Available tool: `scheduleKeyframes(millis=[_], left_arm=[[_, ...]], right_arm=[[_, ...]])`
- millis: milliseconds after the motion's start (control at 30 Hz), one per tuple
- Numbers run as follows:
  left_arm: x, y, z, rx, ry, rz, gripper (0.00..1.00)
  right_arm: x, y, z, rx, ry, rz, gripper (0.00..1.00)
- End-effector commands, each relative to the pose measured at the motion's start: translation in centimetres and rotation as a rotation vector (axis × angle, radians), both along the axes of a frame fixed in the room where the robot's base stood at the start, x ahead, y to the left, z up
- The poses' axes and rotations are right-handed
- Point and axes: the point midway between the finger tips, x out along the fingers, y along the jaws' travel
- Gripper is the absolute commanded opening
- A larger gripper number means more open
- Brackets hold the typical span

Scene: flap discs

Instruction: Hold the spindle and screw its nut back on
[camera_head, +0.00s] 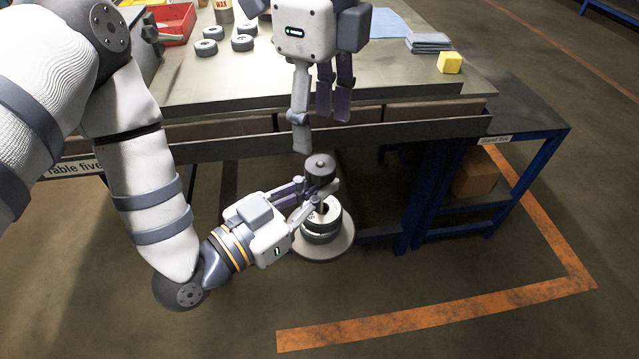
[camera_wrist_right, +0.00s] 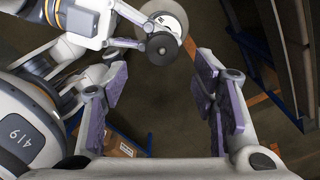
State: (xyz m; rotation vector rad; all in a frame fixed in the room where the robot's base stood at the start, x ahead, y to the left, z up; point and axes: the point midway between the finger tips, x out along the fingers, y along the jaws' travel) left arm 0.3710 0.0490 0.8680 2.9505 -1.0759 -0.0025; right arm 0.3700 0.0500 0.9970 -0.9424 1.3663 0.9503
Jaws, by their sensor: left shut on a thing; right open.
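The spindle stands upright off the table's front edge, with a wide pale round base (camera_head: 340,246) and several flap discs (camera_head: 322,222) stacked on it. A dark, round, nut-like piece (camera_head: 320,167) with a small centre stud is at its top; how far it is threaded cannot be told. My left gripper (camera_head: 318,190) is shut on the spindle just below that piece. My right gripper (camera_head: 319,132) is open and empty above it, fingers pointing down. In the right wrist view the dark piece (camera_wrist_right: 161,47) lies ahead of the open fingers, with the pale base (camera_wrist_right: 172,14) behind.
The metal worktable (camera_head: 390,85) is behind the spindle. It carries loose flap discs (camera_head: 243,43), a red bin (camera_head: 176,22), a grey stack (camera_head: 428,43) and a yellow block (camera_head: 449,63). A blue-framed stand (camera_head: 530,135) is at the right. Floor in front is clear.

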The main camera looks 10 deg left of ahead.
Motion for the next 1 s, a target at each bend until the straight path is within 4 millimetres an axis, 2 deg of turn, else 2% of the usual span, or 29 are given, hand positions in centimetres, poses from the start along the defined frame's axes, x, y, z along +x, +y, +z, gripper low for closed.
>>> scheduleKeyframes(millis=[33, 133, 300, 667, 767, 1000], left_arm=[[0.1, -0.1, 0.5, -0.007, -0.013, 0.000, 0.00], [0.1, -0.1, 0.5, -0.007, -0.013, 0.000, 0.00], [0.1, -0.1, 0.5, -0.007, -0.013, 0.000, 0.00], [0.1, -0.1, 0.5, -0.007, -0.013, 0.000, 0.00], [0.1, -0.1, 0.5, -0.007, -0.013, 0.000, 0.00], [0.1, -0.1, 0.5, -0.007, -0.013, 0.000, 0.00]], right_arm=[[0.0, 0.0, 0.4, 0.004, -0.004, 0.133, 0.53], [0.1, -0.1, 0.6, 0.005, -0.006, 0.389, 0.53], [0.2, -0.2, 0.8, 0.007, -0.011, 0.608, 0.53], [0.2, -0.2, 0.7, 0.006, -0.010, 0.635, 0.53], [0.2, -0.2, -0.2, 0.005, -0.008, 0.636, 0.53], [0.2, -0.2, -4.4, 0.004, -0.006, 0.635, 0.53]])
